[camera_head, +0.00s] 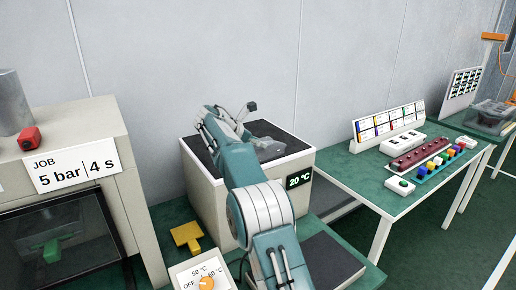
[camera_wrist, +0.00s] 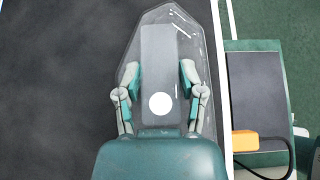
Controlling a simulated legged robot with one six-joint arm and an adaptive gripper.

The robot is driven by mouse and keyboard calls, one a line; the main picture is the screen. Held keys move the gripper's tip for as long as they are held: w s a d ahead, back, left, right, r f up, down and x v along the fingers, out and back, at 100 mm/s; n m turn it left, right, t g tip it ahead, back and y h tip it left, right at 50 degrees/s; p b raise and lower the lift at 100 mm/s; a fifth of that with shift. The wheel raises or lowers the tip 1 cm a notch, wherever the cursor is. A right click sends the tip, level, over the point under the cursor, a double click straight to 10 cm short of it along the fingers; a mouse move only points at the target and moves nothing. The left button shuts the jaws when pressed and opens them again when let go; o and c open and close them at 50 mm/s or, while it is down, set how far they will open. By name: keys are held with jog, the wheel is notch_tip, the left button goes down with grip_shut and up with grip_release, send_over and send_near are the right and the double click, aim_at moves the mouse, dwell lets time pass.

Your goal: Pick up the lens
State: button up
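The lens (camera_wrist: 205,85) is a clear, pointed shell lying on the dark top of a white box; it has a grey strip down its middle and a white round spot. In the head view, the lens (camera_head: 270,149) shows faintly as a clear shape on the box top, partly behind my arm. In the wrist view, my gripper (camera_wrist: 160,76) is over the lens. Its two fingers are apart, one on each side of the grey strip, with a small gap showing on both sides. Whether the fingertips touch the lens cannot be told.
The white box (camera_head: 210,190) carries a "20 °C" display (camera_head: 299,179). A press (camera_head: 120,130) labelled "5 bar 4 s" stands at left. A dial panel (camera_head: 205,277) and yellow piece (camera_head: 187,236) are in front. A green table (camera_head: 385,190) with lamp parts and buttons stands right.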

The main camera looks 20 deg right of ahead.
jog(key=shift+d, duration=0.2)
grip_shut()
jog(key=shift+a, duration=0.1)
